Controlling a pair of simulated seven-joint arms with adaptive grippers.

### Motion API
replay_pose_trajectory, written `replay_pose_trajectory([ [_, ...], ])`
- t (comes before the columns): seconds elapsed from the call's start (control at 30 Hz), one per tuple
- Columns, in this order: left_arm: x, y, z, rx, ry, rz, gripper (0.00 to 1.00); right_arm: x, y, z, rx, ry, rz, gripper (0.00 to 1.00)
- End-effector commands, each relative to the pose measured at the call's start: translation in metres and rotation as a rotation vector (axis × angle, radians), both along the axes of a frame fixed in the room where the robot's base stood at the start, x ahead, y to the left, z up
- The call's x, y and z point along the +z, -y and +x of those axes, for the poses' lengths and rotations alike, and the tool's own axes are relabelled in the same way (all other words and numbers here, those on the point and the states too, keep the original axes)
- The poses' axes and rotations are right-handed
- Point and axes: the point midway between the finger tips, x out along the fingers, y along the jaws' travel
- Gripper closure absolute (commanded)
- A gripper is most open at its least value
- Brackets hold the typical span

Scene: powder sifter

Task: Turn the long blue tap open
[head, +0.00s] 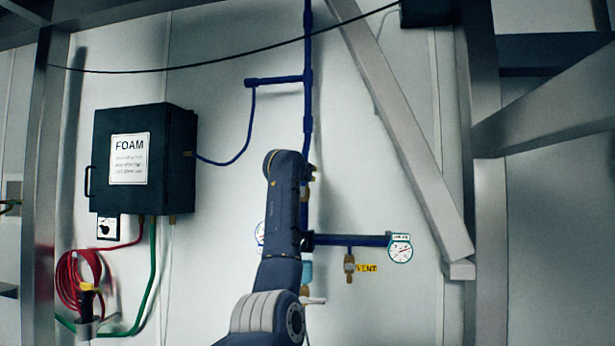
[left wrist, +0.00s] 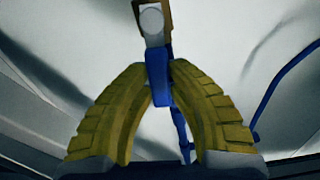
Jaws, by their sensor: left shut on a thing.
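The long blue tap handle (left wrist: 158,62) shows in the left wrist view, hanging from a brass fitting (left wrist: 138,8) with a round grey end. My left gripper (left wrist: 160,78) has its two yellow ribbed fingers closed in on the blue handle, with the tips on either side of it. The handle's lower end reaches down between the fingers. In the head view my arm stands in front of the vertical blue pipe (head: 308,100) and hides the tap and most of the gripper. My right gripper is in neither view.
A horizontal blue pipe (head: 345,240) leads right to a gauge (head: 400,249), with a brass valve (head: 349,266) by a yellow VENT label (head: 366,268). A black FOAM box (head: 175,160) hangs at left. A diagonal metal beam (head: 400,130) crosses at right.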

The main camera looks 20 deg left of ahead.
Motion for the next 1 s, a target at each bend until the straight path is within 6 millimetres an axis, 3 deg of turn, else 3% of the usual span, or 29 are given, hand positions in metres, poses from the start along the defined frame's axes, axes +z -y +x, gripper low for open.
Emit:
replay_pose_trajectory([
  [0.3,0.0021,-0.0064,-0.0021,-0.001,0.03,-0.109,1.0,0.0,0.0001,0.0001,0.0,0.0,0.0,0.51],
  [0.87,0.0022,-0.0083,-0.0027,0.0,0.037,-0.131,1.0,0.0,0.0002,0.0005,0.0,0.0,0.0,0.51],
  [0.9,0.0022,-0.0084,-0.0027,0.0,0.037,-0.131,0.79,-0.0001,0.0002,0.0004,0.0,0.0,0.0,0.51],
  [1.0,0.0018,-0.0084,-0.0026,0.0,0.036,-0.13,0.67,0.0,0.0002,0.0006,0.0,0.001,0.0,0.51],
])
